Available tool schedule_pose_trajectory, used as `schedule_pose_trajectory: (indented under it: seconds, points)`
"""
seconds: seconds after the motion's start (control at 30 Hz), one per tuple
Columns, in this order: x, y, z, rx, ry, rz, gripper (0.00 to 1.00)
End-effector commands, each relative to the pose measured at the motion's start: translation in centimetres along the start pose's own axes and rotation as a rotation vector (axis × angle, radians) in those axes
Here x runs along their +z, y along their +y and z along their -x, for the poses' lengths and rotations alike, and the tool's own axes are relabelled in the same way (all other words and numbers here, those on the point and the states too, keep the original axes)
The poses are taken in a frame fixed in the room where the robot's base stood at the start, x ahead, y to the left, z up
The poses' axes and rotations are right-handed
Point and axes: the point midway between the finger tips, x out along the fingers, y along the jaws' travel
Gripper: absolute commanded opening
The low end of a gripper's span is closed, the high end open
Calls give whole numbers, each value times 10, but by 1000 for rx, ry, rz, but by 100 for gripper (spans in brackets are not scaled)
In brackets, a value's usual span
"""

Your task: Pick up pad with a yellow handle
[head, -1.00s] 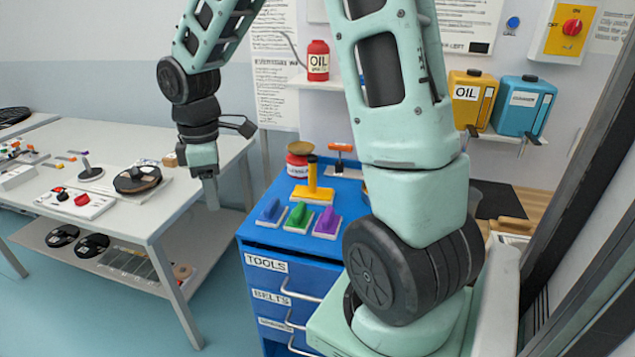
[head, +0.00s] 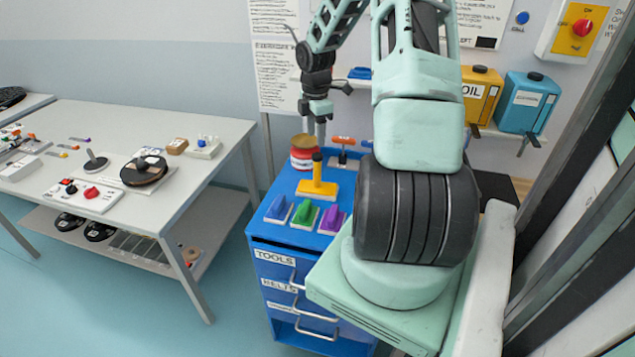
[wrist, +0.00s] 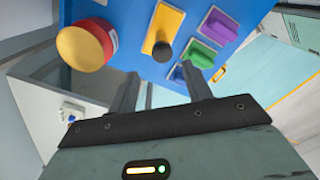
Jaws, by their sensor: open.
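The pad with a yellow handle (head: 317,187) stands on the blue cart top, its handle upright above a yellow body on a pale base. In the wrist view the yellow pad (wrist: 168,24) is at the top middle, with the dark round end of its handle in front. My gripper (head: 319,128) hangs above the back of the cart, behind and above the pad in the head view. In the wrist view its two fingers (wrist: 158,82) are apart with nothing between them, and the pad lies beyond them.
Blue (head: 279,209), green (head: 304,216) and purple (head: 332,220) pads stand in a row in front of it. A red can with a gold lid (head: 303,152) and an orange-handled tool (head: 343,148) stand at the back. A white table (head: 190,190) is at left.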

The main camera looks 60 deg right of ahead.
Motion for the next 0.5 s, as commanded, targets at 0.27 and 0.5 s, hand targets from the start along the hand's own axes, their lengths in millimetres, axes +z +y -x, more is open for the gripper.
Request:
schedule_pose_trajectory:
  seconds: [0.27, 0.5]
  points:
    - [-1, -1, -48, -3, 1, 0, 50]
    - [-1, -1, -62, -2, 1, 0, 50]
